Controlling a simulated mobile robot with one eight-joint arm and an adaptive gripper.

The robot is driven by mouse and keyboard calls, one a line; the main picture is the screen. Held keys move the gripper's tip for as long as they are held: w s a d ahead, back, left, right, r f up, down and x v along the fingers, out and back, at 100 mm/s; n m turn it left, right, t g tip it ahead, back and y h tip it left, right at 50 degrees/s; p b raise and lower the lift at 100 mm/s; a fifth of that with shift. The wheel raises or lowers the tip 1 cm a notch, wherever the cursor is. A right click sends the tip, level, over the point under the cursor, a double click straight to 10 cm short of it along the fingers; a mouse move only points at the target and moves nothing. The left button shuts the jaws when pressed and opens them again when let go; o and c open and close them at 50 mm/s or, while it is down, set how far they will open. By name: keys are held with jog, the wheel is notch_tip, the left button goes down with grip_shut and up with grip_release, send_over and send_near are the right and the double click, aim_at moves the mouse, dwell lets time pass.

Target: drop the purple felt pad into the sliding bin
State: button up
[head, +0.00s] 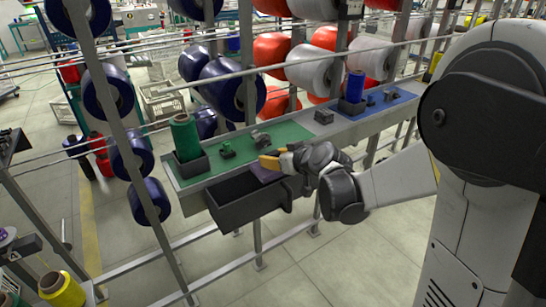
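The sliding bin (237,211) is a dark grey open-topped box, pulled out from the front of the work shelf below the green mat. My gripper (274,158), with orange-yellow fingertips, is above the bin's right back part, at the shelf edge. The purple felt pad (264,174) shows as a small dark purple patch just below the fingertips, at the bin's back right. Whether the fingers grip the pad, or whether it rests on something, I cannot tell. Part of the pad and the bin's right end are hidden by my gripper and wrist.
On the green mat (219,160) stand a green spool (185,137) in a dark holder, a small green part (227,149) and a grey part (260,138). A blue spool (355,87) stands on the blue mat further right. Rails and large bobbins rise behind the shelf.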

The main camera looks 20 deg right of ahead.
jog(key=o, duration=1.2)
jog(key=v, duration=1.2)
jog(key=s+a+f+m+g+h, duration=0.1)
jog(key=s, duration=0.5)
jog(key=s+a+f+m+g+h, duration=0.1)
jog(key=s+g, duration=0.1)
jog(key=s, duration=0.5)
jog(key=s+a+f+m+g+h, duration=0.1)
jog(key=s, duration=0.5)
jog(key=shift+s+a+f+m+g+h, duration=0.2)
jog(key=shift+s+f+m+g+h, duration=0.1)
jog(key=shift+f+h, duration=0.1)
